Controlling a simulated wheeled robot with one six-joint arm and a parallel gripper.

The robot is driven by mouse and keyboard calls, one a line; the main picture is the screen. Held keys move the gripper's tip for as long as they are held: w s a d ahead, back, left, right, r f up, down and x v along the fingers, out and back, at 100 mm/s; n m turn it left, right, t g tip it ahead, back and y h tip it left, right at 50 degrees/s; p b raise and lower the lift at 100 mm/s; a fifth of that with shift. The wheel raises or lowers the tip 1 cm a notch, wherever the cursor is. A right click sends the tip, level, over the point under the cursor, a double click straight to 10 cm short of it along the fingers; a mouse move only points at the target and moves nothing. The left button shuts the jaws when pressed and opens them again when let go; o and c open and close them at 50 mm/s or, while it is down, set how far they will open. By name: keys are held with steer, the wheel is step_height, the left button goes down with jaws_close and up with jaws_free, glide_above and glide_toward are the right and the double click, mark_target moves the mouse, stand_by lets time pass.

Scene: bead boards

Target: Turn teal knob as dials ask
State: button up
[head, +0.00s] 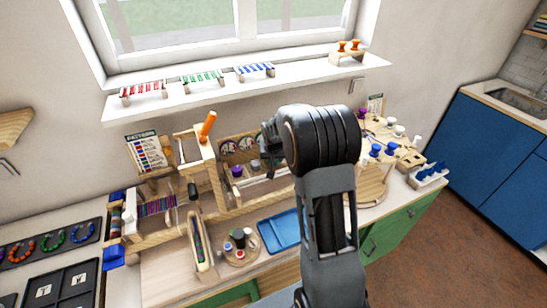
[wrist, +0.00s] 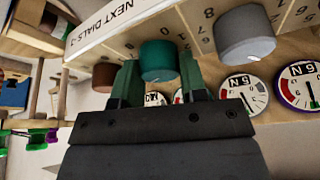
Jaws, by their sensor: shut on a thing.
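The teal knob (wrist: 158,60) sits on a wooden panel with printed numbers, in the middle of the wrist view. My gripper (wrist: 158,78) has one green-grey finger on each side of the knob and is shut on it. In the head view my gripper (head: 270,142) reaches in at the panel, and my arm hides the teal knob.
A grey knob (wrist: 245,34) is right of the teal one in the wrist view, and a brown knob (wrist: 104,75) is left. A purple knob (head: 237,171) shows in the head view. A blue tray (head: 279,232) and a round holder with cups (head: 240,258) stand in front.

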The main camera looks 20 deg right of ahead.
steer(key=n+b, duration=0.1)
steer(key=n+y+b, duration=0.1)
steer(key=n, duration=0.1)
steer(key=shift+f+n+b, duration=0.2)
steer(key=shift+n+b, duration=0.1)
steer(key=shift+r+n+y+b, duration=0.15)
steer(key=shift+n+y+b, duration=0.55)
steer(key=shift+n+b, duration=0.45)
steer(key=o, duration=0.7)
steer(key=shift+c, duration=0.2)
steer(key=shift+r, duration=0.1)
steer(key=b+v, duration=0.2)
steer(key=v, duration=1.1)
steer(key=shift+s+r, duration=0.2)
steer(key=shift+r, duration=0.15)
